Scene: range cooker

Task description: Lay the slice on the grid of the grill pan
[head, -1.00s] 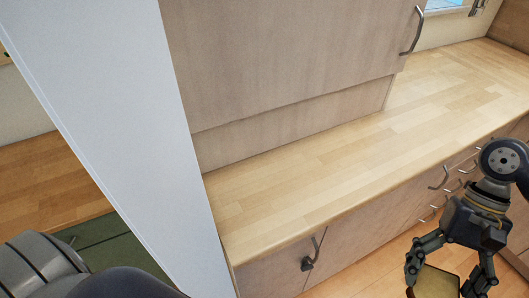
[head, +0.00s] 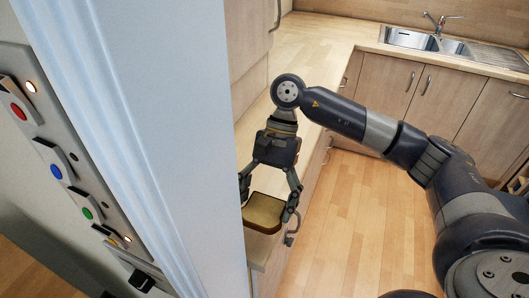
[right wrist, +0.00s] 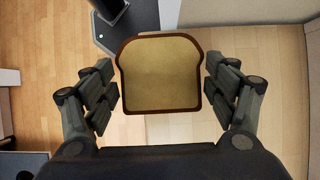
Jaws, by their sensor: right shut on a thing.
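The slice (head: 263,212) is a piece of toast-brown bread with a dark crust. My left gripper is not in view.
A white upright panel (head: 180,130) stands close on the left, beside the slice. Left of it is a slanted panel with coloured knobs and lit lamps (head: 60,160). A wooden counter (head: 320,32) and a sink (head: 410,40) lie behind. The wooden floor (head: 340,220) at centre right is clear.

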